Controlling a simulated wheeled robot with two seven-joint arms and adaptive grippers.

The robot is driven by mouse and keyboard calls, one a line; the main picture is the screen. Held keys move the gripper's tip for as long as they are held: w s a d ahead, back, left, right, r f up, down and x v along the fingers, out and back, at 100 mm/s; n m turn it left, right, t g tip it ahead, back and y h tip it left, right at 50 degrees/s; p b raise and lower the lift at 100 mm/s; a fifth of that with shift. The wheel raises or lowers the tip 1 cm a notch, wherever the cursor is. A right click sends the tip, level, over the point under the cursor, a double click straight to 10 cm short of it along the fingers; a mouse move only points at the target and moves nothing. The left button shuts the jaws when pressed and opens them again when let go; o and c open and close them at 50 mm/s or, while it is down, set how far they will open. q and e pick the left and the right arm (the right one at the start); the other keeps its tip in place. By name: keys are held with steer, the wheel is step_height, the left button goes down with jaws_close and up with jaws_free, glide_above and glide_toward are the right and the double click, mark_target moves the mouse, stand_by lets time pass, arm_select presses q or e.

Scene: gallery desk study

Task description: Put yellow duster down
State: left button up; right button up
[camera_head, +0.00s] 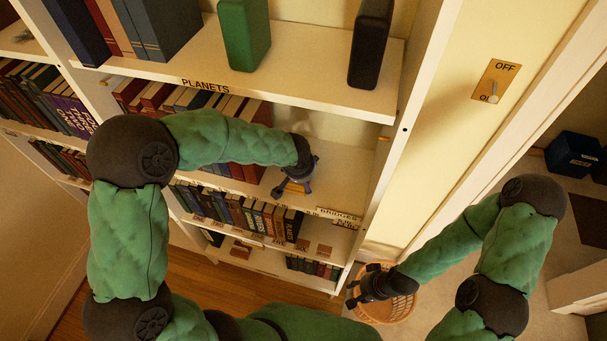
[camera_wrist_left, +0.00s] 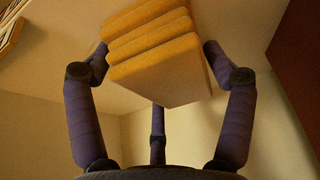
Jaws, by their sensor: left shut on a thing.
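The yellow duster (camera_wrist_left: 160,65) is a soft block with several ridges; it fills the space between my left gripper's dark fingers (camera_wrist_left: 158,75) in the left wrist view. In the head view the duster (camera_head: 293,188) shows as a small yellow patch under my left gripper (camera_head: 294,186). That gripper is shut on it at the middle shelf of the white bookcase, right of the books. Whether the duster touches the shelf board (camera_head: 330,185) is unclear. My right gripper (camera_head: 352,294) is empty, its fingers spread, in front of the wicker basket.
The wicker basket (camera_head: 397,308) stands on the floor at the bookcase's right. Rows of books (camera_head: 240,212) fill the shelves. A green block (camera_head: 244,35) and a black block (camera_head: 371,42) stand on the upper shelf. A wall switch (camera_head: 494,84) is at the right.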

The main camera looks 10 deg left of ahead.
arm_select(q)
steer(key=shift+s+f+b, duration=0.1)
steer(key=shift+f+b, duration=0.2)
steer(key=shift+b, duration=0.2)
steer(key=o, duration=1)
steer(key=shift+f, duration=0.1)
steer(key=shift+r+p, duration=0.55)
steer(key=shift+p, duration=0.15)
steer(key=v, duration=1.1)
steer(key=shift+s+r+p, duration=0.15)
steer(key=shift+r+p, duration=0.2)
